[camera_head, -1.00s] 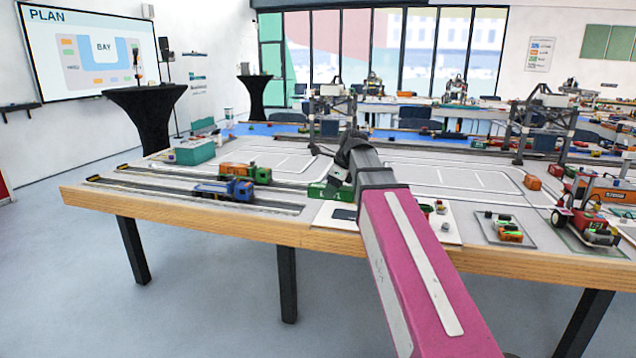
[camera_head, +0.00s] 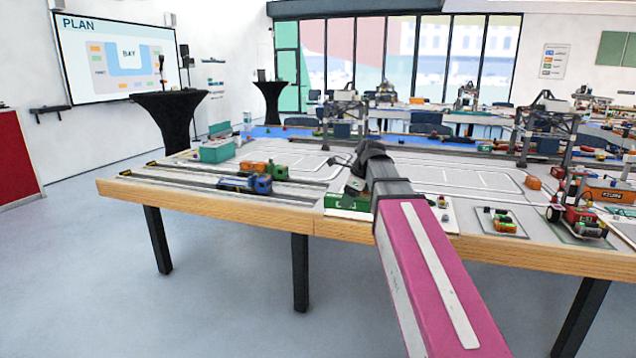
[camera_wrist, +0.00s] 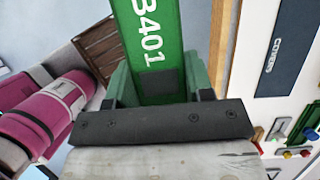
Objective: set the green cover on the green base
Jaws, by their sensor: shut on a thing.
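My gripper (camera_head: 356,186) is shut on a green cover, low over the near side of the table. The green cover (camera_head: 345,202) shows in the head view below and left of my wrist. In the wrist view the green cover (camera_wrist: 150,35) is a long bar marked B401, with darker green parts on both sides near the gripper. The fingertips are partly hidden. I cannot tell whether the cover touches what lies below it. I cannot make out a separate green base with certainty.
A dark pad marked COVERS (camera_wrist: 273,45) lies on a white board. A blue locomotive (camera_head: 245,184) stands on the tracks at left. Orange and green parts (camera_head: 505,226) lie on a grey mat at right. A red vehicle (camera_head: 583,222) stands farther right.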

